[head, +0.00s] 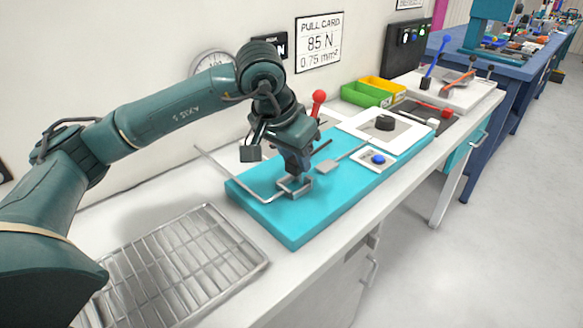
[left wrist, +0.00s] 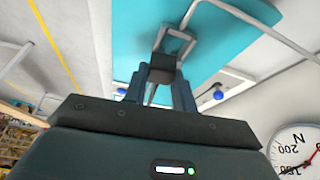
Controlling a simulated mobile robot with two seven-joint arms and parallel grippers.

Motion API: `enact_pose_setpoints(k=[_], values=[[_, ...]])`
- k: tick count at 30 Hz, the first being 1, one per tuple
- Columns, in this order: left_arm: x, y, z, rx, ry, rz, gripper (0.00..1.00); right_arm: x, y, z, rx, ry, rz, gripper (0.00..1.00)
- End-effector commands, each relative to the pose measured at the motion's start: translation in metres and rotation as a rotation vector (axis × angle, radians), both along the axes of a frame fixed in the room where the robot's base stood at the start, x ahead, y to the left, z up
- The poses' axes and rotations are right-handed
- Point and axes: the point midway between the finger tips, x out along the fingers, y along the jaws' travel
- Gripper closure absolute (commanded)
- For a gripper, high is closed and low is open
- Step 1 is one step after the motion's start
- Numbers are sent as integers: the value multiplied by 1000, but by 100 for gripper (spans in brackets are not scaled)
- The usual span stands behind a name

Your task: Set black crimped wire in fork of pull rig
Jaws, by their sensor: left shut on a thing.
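My left gripper (head: 295,178) points down over the turquoise base of the pull rig (head: 335,205). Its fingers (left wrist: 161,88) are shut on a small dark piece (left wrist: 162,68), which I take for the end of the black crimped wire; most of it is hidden. A square grey metal bracket (left wrist: 177,42), apparently the fork, lies right at the fingertips; it also shows in the head view (head: 304,187). I cannot tell whether the dark piece is seated in it. A bent grey rod (head: 232,178) runs beside the bracket. My right gripper is not in view.
A wire rack (head: 180,268) lies at the left front. A red-knobbed lever (head: 318,97) stands behind my gripper. A blue button (head: 378,159), a black round piece (head: 385,123) on a white plate and green and yellow bins (head: 367,95) are to the right.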

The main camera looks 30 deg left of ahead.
Motion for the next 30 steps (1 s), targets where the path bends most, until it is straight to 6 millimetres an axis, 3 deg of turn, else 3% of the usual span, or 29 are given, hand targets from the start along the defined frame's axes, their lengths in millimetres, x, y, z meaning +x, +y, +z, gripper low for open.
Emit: enact_pose_setpoints(k=[1, 6, 11, 20, 24, 30], values=[[9, 3, -4, -2, -9, -23, 96, -1, 0, -15, 12, -16, -1, 64], [21, 11, 13, -1, -5, -91, 96, -2, 0, -14, 37, -55, -6, 64], [23, 13, 18, 2, 0, -115, 96, -3, -1, -11, 43, -72, -9, 64], [23, 13, -9, 2, 1, -114, 96, -7, -8, -9, 35, -128, -19, 64], [23, 13, -23, 2, 1, -113, 96, -5, -4, -20, 12, -130, 0, 64], [22, 13, -28, 1, 1, -113, 96, -4, -2, -23, -3, -130, 12, 64]])
